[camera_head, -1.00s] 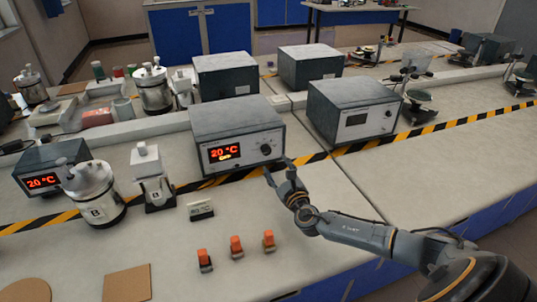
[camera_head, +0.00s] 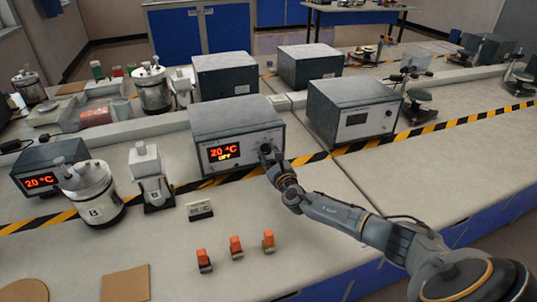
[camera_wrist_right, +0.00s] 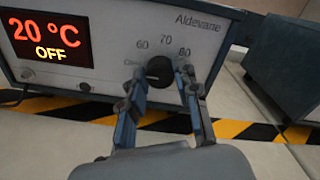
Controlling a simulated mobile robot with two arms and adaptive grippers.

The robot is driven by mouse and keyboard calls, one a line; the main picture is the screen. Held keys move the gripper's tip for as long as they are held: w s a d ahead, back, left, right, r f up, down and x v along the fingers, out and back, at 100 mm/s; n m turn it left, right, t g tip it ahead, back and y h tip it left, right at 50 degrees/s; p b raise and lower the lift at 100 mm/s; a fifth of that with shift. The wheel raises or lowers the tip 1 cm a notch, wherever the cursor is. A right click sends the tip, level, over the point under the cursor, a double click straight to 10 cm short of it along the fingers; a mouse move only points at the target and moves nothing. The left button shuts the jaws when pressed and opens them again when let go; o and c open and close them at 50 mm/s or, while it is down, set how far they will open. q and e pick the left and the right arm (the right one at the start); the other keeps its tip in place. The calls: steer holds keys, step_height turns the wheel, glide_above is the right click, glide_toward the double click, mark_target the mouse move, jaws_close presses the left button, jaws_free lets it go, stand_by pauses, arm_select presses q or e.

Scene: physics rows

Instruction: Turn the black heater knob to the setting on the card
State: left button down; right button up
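The heater (camera_head: 235,134) is a grey box with a red display reading 20 °C and OFF. Its black knob (camera_wrist_right: 159,71) is on the front panel, with marks 60, 70 and 80 around it in the right wrist view. My right gripper (camera_wrist_right: 166,90) is open, its fingertips left and right of the knob; contact with the knob is not clear. In the head view my right gripper (camera_head: 268,154) hides most of the knob. A small white card (camera_head: 200,210) stands in front of the heater; its number is too small to read surely. My left gripper is not in view.
A similar grey box (camera_head: 352,112) stands right of the heater. A metal vessel marked B (camera_head: 92,196) and a white-capped device (camera_head: 151,177) stand left. Several orange-topped pieces (camera_head: 236,247) stand on the front bench. Striped tape (camera_head: 310,158) crosses the bench.

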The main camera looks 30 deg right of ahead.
jaws_close()
